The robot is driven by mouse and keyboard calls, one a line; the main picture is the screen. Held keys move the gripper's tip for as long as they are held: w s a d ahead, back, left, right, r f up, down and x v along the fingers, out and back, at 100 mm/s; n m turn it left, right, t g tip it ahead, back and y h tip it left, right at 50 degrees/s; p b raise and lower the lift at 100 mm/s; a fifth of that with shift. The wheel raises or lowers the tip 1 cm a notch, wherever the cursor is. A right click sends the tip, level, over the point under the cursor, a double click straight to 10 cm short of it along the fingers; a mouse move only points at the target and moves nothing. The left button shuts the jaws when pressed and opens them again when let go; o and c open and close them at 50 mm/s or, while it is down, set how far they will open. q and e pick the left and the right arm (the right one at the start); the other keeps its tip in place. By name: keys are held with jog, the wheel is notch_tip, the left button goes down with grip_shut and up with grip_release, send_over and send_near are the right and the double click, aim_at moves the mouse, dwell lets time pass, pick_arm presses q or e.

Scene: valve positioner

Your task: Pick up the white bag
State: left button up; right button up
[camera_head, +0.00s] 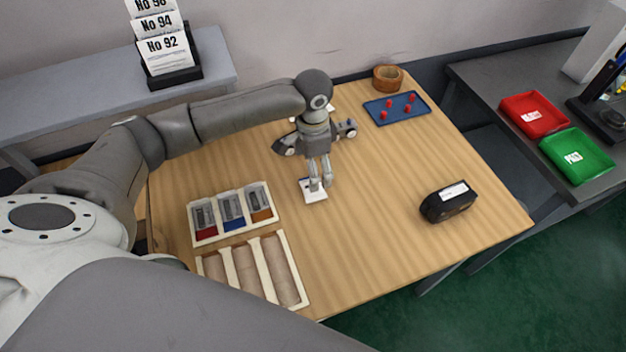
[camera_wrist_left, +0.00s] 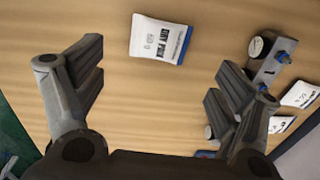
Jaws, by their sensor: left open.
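The white bag (camera_wrist_left: 160,38) lies flat on the wooden table in the left wrist view, with dark print and a blue edge. In the head view a white piece, seemingly the same bag (camera_head: 314,196), shows just under my left gripper, which partly hides it. My left gripper (camera_head: 317,180) points down over the table with its fingers apart. In the wrist view the open left gripper (camera_wrist_left: 165,82) has nothing between its fingers, and the bag lies toward the top of the picture between them. I cannot tell the remaining height. My right gripper is not in view.
A grey device with a gauge (camera_wrist_left: 268,58) and white cards (camera_wrist_left: 300,95) lie close to one finger. Compartment trays (camera_head: 233,235), a black labelled case (camera_head: 448,202), a blue pegged tray (camera_head: 397,108) and a round wooden bowl (camera_head: 387,78) stand around. The table's middle right is clear.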

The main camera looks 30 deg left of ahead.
pick_arm(q)
jog(key=shift+s+f, duration=0.15)
jog(key=shift+f, duration=0.9)
notch_tip(320, 180, down, 5)
jog(key=shift+p, duration=0.8)
jog(key=shift+f, duration=0.4)
jog(key=shift+c, duration=0.2)
jog(key=c, duration=0.7)
jog(key=shift+c, duration=1.2)
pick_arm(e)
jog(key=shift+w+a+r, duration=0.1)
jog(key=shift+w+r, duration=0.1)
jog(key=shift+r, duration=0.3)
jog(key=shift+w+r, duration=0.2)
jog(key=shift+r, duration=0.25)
